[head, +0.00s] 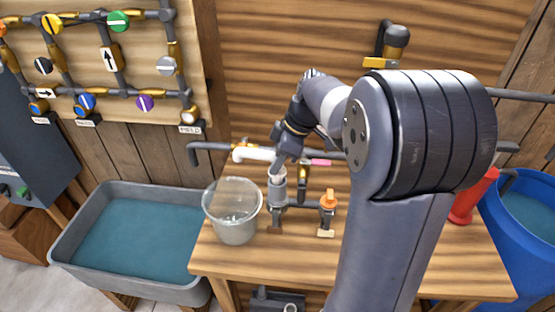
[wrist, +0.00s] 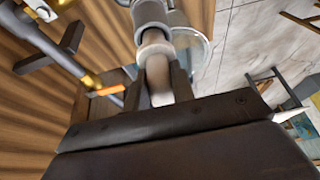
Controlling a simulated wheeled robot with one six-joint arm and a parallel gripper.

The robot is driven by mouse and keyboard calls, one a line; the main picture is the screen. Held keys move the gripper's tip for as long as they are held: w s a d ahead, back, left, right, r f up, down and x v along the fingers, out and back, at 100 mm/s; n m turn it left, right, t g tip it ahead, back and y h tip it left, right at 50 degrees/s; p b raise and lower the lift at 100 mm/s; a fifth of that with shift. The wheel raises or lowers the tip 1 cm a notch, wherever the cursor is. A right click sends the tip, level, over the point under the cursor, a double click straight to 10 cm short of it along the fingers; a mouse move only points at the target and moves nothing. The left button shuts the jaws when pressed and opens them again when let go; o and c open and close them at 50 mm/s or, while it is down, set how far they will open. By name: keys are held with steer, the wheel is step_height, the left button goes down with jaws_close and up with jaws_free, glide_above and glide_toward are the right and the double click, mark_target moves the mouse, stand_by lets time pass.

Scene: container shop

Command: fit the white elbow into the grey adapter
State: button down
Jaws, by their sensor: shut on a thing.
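The white elbow (wrist: 158,78) is between the two fingers of my gripper (wrist: 158,70) in the wrist view. The light grey adapter (wrist: 151,14) is just beyond it, and the elbow's far end meets the adapter's collar. I cannot tell how deep it sits. In the head view the grey adapter (head: 278,188) stands upright on the bench pipework, with my gripper (head: 280,164) right above it. A white pipe piece (head: 255,154) shows left of my gripper; whether it is part of the elbow is unclear. My fingers hide much of the joint.
A clear bucket (head: 235,217) stands close left of the adapter on the wooden bench (head: 265,262). An orange-handled valve (head: 328,199) is to the right. A grey water tub (head: 130,278) is at the left, a blue barrel (head: 520,240) at the right.

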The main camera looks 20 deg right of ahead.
steer(key=shift+f+b, duration=1.2)
steer(key=shift+f, duration=0.15)
stand_by(0.8)
steer(key=c, duration=1.1)
jaws_free()
steer(key=v, duration=1.1)
steer(key=shift+a, duration=0.1)
steer(key=x, duration=1.1)
steer(key=shift+r+p, duration=0.45)
steer(key=shift+r, duration=0.05)
